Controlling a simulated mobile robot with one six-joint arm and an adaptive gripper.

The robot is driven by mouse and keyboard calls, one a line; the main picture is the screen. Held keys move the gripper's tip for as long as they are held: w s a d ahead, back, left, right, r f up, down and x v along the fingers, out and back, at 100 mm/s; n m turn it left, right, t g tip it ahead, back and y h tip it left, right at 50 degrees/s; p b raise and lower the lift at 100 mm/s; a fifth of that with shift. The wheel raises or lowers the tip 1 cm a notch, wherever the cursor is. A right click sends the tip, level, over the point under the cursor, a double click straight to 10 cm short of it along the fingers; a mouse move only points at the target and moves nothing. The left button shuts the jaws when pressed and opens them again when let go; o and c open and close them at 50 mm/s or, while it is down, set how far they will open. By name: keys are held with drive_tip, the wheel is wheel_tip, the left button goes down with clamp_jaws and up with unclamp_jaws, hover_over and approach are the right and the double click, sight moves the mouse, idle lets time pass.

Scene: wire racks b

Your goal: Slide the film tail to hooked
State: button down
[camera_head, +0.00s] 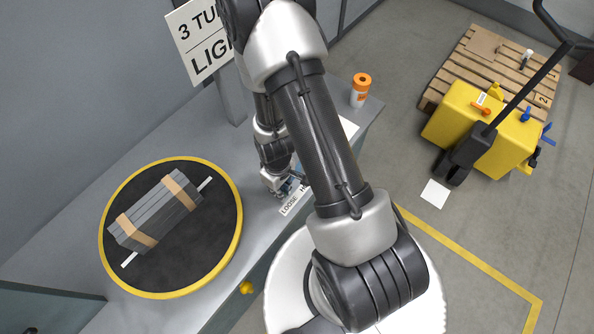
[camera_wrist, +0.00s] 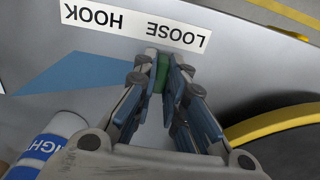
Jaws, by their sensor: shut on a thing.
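My gripper (camera_wrist: 162,72) is shut on a small green piece (camera_wrist: 162,70), which may be the film tail's grip. The green piece lies just beside a white label (camera_wrist: 135,26) reading LOOSE and HOOK, at the LOOSE end in the wrist view. A flat blue patch (camera_wrist: 75,73) lies on the bench towards the HOOK end; I cannot tell whether it is film. In the head view my gripper (camera_head: 284,190) is low over the grey bench by the label (camera_head: 294,204), which my arm partly covers. The green piece is hidden there.
A yellow-rimmed turntable (camera_head: 105,238) carries a strapped bundle of grey bars (camera_head: 150,215). A blue-and-white can (camera_wrist: 45,152) stands near my gripper. An orange-topped bottle (camera_head: 361,90) is at the bench's far end. A wall sign (camera_head: 198,42) stands behind. A pallet truck (camera_head: 480,125) is on the floor.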

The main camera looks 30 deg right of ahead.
drive_tip(key=shift+a, duration=0.2)
drive_tip(key=shift+s+a, duration=0.2)
drive_tip(key=shift+a, duration=0.1)
drive_tip(key=c, duration=1.4)
unclamp_jaws()
drive_tip(key=shift+c, duration=0.2)
drive_tip(key=shift+r, duration=0.15)
drive_tip(key=shift+r+p, duration=2.1)
drive_tip(key=shift+r, duration=0.75)
drive_tip(key=shift+w, duration=0.1)
